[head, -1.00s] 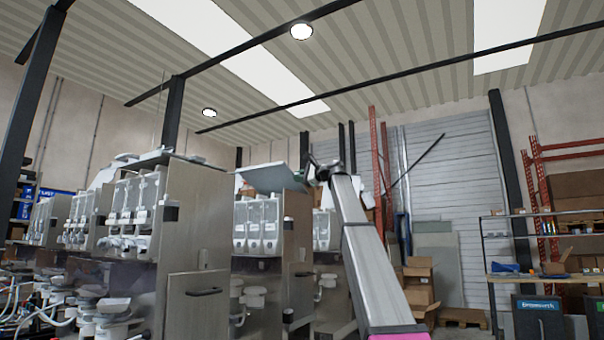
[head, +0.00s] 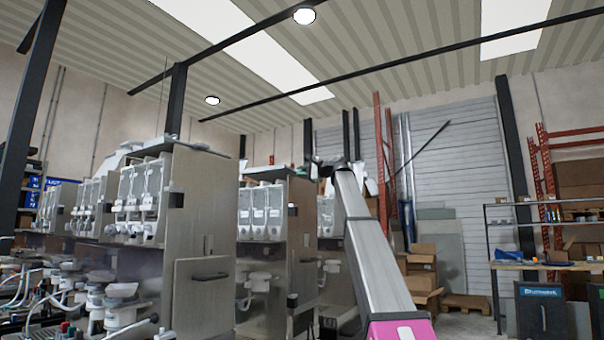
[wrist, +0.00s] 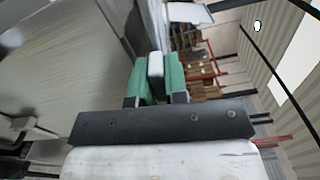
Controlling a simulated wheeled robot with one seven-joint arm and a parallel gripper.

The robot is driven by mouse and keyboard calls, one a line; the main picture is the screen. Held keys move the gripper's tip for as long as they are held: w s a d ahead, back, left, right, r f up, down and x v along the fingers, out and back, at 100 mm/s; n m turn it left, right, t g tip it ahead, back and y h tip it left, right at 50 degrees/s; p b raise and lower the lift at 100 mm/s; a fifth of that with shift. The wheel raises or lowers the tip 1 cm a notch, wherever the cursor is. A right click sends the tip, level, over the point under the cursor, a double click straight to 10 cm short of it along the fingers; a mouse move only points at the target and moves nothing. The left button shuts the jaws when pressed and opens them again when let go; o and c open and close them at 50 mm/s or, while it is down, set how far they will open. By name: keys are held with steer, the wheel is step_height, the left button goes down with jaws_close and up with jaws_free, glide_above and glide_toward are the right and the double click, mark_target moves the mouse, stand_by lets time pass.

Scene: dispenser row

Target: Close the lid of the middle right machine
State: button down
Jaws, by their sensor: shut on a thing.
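My gripper (head: 318,162) is at the upper end of my arm, just right of the lid and close to the machine's tall side panel. In the wrist view its green fingers are shut on a small pale piece (wrist: 156,64). I cannot tell whether that piece belongs to the lid.
A larger machine (head: 205,230) with a handled side door stands nearer on the left. Another machine (head: 330,215) is partly hidden behind my arm. Cardboard boxes (head: 422,265) and a shelf bench (head: 550,265) stand to the right. Open floor shows between them.

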steer(key=c, duration=1.1)
jaws_free()
steer(key=shift+c, duration=0.2)
steer(key=shift+f, duration=0.1)
